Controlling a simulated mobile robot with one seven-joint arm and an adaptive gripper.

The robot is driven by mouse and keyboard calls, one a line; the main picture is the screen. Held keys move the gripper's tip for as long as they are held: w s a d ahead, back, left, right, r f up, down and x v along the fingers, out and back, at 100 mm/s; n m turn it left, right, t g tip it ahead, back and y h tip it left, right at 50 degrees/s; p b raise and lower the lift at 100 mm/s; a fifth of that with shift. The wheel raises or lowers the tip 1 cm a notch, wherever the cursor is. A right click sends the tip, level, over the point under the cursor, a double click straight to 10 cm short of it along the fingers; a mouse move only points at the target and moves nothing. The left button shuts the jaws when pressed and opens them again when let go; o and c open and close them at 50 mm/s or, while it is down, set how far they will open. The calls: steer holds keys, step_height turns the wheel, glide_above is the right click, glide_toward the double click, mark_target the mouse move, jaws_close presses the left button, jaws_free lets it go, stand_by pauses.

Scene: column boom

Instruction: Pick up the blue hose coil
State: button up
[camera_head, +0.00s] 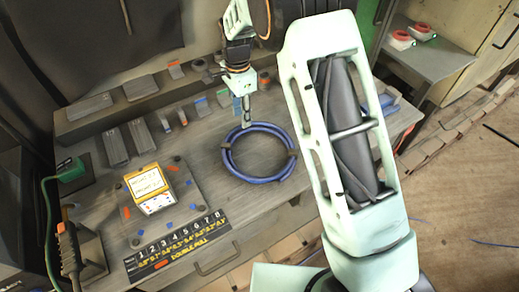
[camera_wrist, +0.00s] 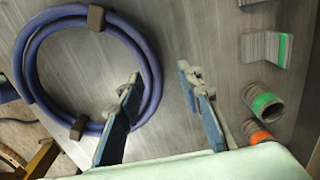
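The blue hose coil (camera_head: 233,172) lies flat on the grey workbench (camera_head: 215,215) in the head view, a ring with dark ties around it. In the wrist view the coil (camera_wrist: 152,72) fills the upper left, with brown ties at its top and bottom. My gripper (camera_head: 246,118) is at the coil's far edge in the head view. In the wrist view my gripper (camera_wrist: 157,78) is open, its two blue-backed fingers apart. The left finger overlaps the coil's right side; the right finger is over bare bench. I cannot tell whether the fingers touch the coil.
Cylinders with green (camera_wrist: 264,101) and orange (camera_wrist: 257,132) bands stand close right of the gripper in the wrist view. A yellow-white box (camera_head: 149,188) sits on a plate at left, by a numbered black board (camera_head: 178,246). Grey blocks (camera_head: 137,135) line the bench's back.

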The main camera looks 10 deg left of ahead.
step_height(320, 180, down, 4)
steer(key=shift+s+a+f+p, duration=0.1)
steer(key=shift+a+f+p, duration=0.1)
steer(key=shift+p, duration=0.25)
steer(key=shift+c, duration=0.3)
jaws_close()
